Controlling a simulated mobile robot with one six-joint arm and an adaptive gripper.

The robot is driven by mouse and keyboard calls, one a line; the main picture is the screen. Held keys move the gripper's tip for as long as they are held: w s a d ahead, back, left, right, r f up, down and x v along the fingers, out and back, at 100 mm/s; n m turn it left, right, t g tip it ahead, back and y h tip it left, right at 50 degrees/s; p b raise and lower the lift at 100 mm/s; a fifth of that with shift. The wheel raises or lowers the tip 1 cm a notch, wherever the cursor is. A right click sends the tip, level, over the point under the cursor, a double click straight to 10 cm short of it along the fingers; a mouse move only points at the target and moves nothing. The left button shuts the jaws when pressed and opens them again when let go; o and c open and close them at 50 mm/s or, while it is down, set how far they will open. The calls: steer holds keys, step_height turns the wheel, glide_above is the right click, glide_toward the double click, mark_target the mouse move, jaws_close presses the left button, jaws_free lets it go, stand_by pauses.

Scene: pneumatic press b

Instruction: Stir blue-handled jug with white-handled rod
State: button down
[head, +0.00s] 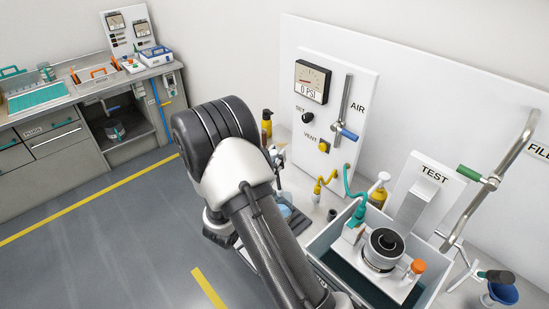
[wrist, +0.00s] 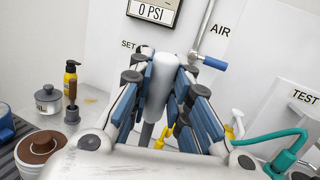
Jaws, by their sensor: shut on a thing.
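In the wrist view my gripper (wrist: 166,84) is shut on the white handle of the white-handled rod (wrist: 162,78), which stands roughly upright between the fingers. The rod's lower part is mostly hidden by the gripper. In the head view my arm hides most of the gripper. A blue part (wrist: 5,122) is cut off at the wrist view's left edge; I cannot tell if it belongs to the blue-handled jug. A light-blue vessel (head: 283,210) is partly hidden behind my arm in the head view; I cannot tell if it is the jug.
The air panel (head: 335,110) rises behind. A tank (head: 432,292) with a teal hose stands right of my arm.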

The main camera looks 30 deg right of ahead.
step_height(320, 180, down, 13)
steer(key=b, duration=0.9)
steer(key=shift+d+b, duration=0.35)
steer(key=shift+d, duration=0.05)
steer(key=shift+f+b, duration=0.3)
steer(key=shift+f, duration=0.15)
stand_by(0.3)
steer(key=shift+r, duration=0.2)
steer(key=shift+a, duration=0.15)
stand_by(0.5)
